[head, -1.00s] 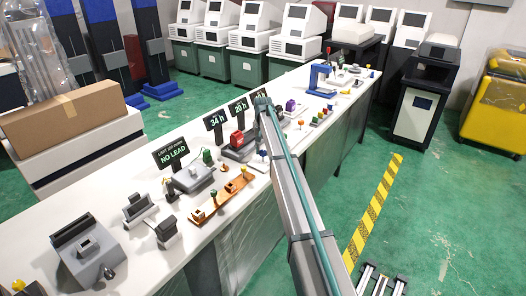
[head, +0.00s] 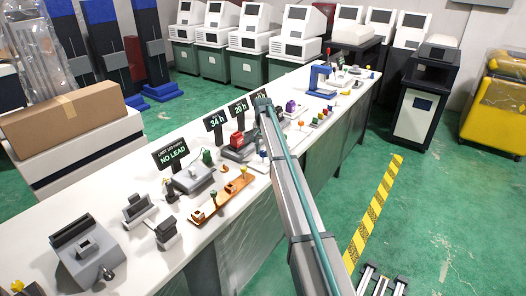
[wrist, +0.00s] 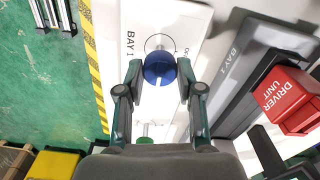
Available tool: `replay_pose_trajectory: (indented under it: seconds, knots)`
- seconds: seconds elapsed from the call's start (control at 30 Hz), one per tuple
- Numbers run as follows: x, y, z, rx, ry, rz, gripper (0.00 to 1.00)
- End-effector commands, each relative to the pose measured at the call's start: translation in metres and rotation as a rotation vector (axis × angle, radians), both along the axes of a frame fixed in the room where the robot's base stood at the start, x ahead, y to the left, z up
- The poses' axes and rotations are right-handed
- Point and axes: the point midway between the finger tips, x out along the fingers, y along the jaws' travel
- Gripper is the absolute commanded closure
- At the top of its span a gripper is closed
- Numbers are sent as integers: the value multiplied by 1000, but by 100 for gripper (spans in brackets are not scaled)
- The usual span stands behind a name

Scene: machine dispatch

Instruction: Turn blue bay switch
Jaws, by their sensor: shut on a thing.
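The blue bay switch is a round, dark blue knob (wrist: 159,66) on a white panel (wrist: 143,18) marked "BAY 1", seen in the wrist view. A curved mark shows around its far side, and a second label to its right is partly hidden. My gripper (wrist: 160,76) has one finger on each side of the knob, with the fingertips against it. It is shut on the knob. In the head view my arm reaches over the long white bench, and the gripper's hold on the knob cannot be made out there.
A red block marked "DRIVER UNIT" (wrist: 286,99) sits on a grey "BAY 1" fixture (wrist: 246,82), close to the right of my gripper. A green knob (wrist: 145,141) lies nearer. Signs, including "NO LEAD" (head: 171,153), stand along the bench.

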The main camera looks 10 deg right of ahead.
Motion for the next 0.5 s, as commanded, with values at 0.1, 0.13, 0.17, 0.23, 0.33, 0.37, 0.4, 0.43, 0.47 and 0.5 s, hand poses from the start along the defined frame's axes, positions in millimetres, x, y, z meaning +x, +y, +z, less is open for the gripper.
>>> replay_pose_trajectory:
  seconds: [0.1,0.13,0.17,0.23,0.33,0.37,0.4,0.43,0.47,0.5]
  knots:
    - [0,0,0,0,-1,-1,47]
    - [0,0,0,0,-1,-1,42]
    - [0,0,0,0,-1,-1,39]
    - [0,0,0,-1,-1,0,39]
    - [0,0,0,-1,-1,0,39]
    - [0,0,0,-1,-1,0,39]
    - [0,0,0,-1,-1,0,39]
    - [0,0,0,-1,-1,0,39]
    - [0,0,1,-1,-1,0,39]
    - [0,0,2,-1,-1,0,39]
